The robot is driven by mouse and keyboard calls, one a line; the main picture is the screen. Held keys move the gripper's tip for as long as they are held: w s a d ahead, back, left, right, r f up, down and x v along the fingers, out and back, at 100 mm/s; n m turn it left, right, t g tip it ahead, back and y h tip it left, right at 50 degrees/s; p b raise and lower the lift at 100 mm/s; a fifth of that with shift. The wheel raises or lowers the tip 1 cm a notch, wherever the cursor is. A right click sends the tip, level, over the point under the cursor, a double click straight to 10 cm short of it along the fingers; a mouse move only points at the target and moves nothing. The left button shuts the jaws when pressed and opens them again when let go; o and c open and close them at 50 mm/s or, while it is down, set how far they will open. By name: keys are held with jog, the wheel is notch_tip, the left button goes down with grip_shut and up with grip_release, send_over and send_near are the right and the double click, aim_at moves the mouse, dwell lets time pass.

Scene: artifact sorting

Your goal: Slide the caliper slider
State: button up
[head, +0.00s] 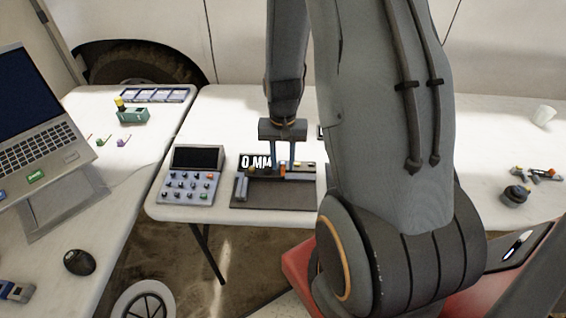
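The caliper (241,188) sits on a dark flat base (275,197) near the front edge of the middle table. A "0 MM" readout floats over its left part. A small orange piece (283,171), which looks like the slider, shows on the caliper's bar. My gripper (283,164) points down over the caliper. Its two fingers are apart, with their tips down at the bar, around or just behind the orange piece. I cannot tell whether they press on it. My arm hides the area to the right of the base.
A control box (189,176) with a dark screen and several knobs stands left of the caliper. A laptop (35,140) and a mouse (79,262) are on the left table. A dark round object (515,195) and a white cup (544,115) are on the right.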

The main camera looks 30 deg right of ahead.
jog(key=shift+f, duration=0.65)
jog(key=shift+c, duration=0.2)
grip_shut()
